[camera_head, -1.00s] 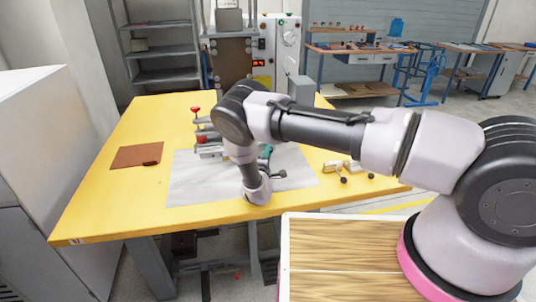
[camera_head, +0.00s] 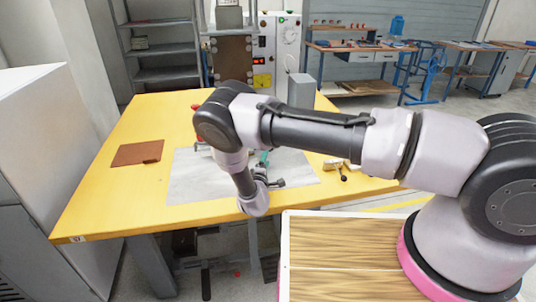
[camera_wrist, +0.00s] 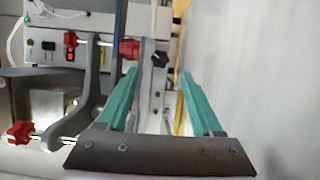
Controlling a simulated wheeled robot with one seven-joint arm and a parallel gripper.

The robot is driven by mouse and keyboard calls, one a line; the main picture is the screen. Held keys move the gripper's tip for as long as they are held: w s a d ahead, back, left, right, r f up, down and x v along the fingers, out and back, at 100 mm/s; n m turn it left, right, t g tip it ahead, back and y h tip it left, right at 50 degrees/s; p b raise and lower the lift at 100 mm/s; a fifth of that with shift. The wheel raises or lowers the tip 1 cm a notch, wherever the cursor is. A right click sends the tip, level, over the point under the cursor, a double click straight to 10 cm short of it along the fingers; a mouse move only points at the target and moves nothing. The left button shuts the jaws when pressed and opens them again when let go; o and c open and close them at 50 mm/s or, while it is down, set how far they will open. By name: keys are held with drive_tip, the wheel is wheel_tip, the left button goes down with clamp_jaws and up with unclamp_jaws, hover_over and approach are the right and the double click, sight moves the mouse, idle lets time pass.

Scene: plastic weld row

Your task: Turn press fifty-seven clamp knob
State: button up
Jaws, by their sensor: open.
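In the wrist view, several clamp knobs show: a red star knob (camera_wrist: 70,40) at upper left, a red knob (camera_wrist: 20,132) at lower left on a metal screw, another red knob (camera_wrist: 129,49) at the top, and a black star knob (camera_wrist: 160,59) on a light metal bar. I see no label telling which is press fifty-seven's. My gripper (camera_wrist: 158,74) is open and empty, its teal fingers on either side of the bar in the picture; depth is unclear. In the head view, my arm hides most of the clamps; a red knob (camera_head: 195,107) peeks out, and the gripper (camera_head: 264,157) shows only partly.
The yellow table (camera_head: 100,205) carries a grey sheet (camera_head: 188,185), a brown sheet (camera_head: 137,152) and small light parts (camera_head: 335,165) at right. A machine cabinet (camera_head: 285,45) stands behind it. The table's left side is mostly clear.

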drive_tip(key=s, duration=0.4)
drive_tip(key=shift+s+a, duration=0.2)
drive_tip(key=shift+s, duration=0.2)
